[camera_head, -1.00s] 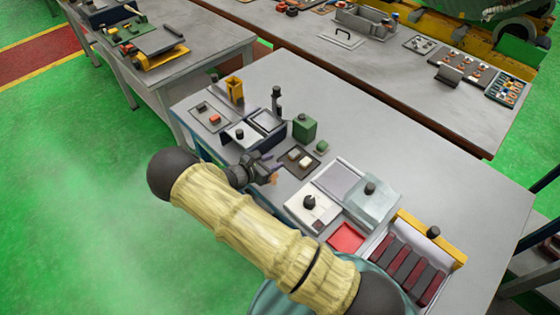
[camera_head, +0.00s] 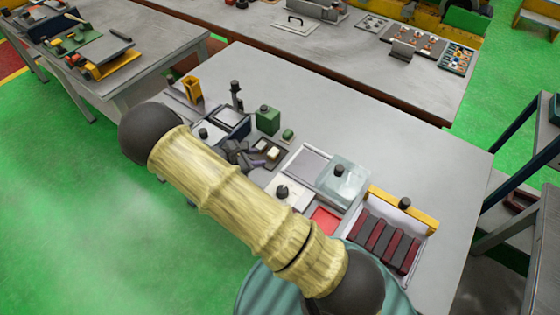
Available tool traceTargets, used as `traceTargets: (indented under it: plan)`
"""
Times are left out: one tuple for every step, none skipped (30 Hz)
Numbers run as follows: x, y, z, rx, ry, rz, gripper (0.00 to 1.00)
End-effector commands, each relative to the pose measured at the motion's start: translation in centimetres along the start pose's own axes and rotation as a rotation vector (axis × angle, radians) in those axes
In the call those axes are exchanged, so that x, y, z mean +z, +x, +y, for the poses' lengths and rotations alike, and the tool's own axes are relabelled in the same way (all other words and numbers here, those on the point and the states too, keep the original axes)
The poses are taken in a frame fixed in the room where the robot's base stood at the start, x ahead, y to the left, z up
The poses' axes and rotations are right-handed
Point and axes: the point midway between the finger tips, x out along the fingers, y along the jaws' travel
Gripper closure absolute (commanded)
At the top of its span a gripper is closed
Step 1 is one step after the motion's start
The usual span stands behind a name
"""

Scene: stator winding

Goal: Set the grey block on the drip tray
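My gripper (camera_head: 246,156) is dark and seen from above, over the near side of the bench, just left of a small dark tray (camera_head: 277,160). Its fingers are small and overlap things behind them, so I cannot tell whether they hold anything. The dark tray holds small cream pieces (camera_head: 272,153). A blue-edged dark tray (camera_head: 231,115) lies behind my gripper. I cannot tell for sure which of these is the drip tray. I cannot pick out the grey block; my pale-sleeved arm covers part of the bench's near left edge.
A green canister (camera_head: 267,120), a yellow holder (camera_head: 192,89) and a black upright post (camera_head: 236,95) stand behind. To the right are a clear box (camera_head: 342,181), a red mat (camera_head: 325,220) and a white tray of red and grey bars (camera_head: 390,241). The bench's far right is clear.

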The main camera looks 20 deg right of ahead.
Motion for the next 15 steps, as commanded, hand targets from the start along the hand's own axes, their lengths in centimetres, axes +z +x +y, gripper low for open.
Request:
traceTargets:
  plan:
    - [1.6,-0.3,-1.0,-0.060,0.092,0.050,0.64]
    - [2.2,-0.5,-1.6,-0.093,0.142,0.079,0.64]
    - [3.0,-0.8,-2.4,-0.137,0.211,0.114,0.64]
    - [3.6,-1.1,-3.0,-0.168,0.261,0.141,0.64]
    - [4.2,-1.3,-3.5,-0.198,0.312,0.167,0.64]
    - [5.0,-1.8,-4.3,-0.238,0.379,0.201,0.64]
    - [5.5,-2.2,-4.8,-0.267,0.430,0.225,0.64]
    - [6.1,-2.5,-5.3,-0.295,0.481,0.250,0.64]
    - [6.9,-3.0,-6.0,-0.332,0.548,0.281,0.64]
    - [7.5,-3.4,-6.5,-0.359,0.599,0.303,0.64]
    - [8.0,-3.9,-7.0,-0.384,0.650,0.326,0.64]
    - [8.7,-4.5,-7.6,-0.418,0.716,0.354,0.64]
    - [9.2,-5.0,-8.1,-0.442,0.766,0.375,0.64]
    - [9.8,-5.5,-8.5,-0.465,0.816,0.396,0.64]
    - [10.5,-6.1,-9.0,-0.495,0.884,0.422,0.64]
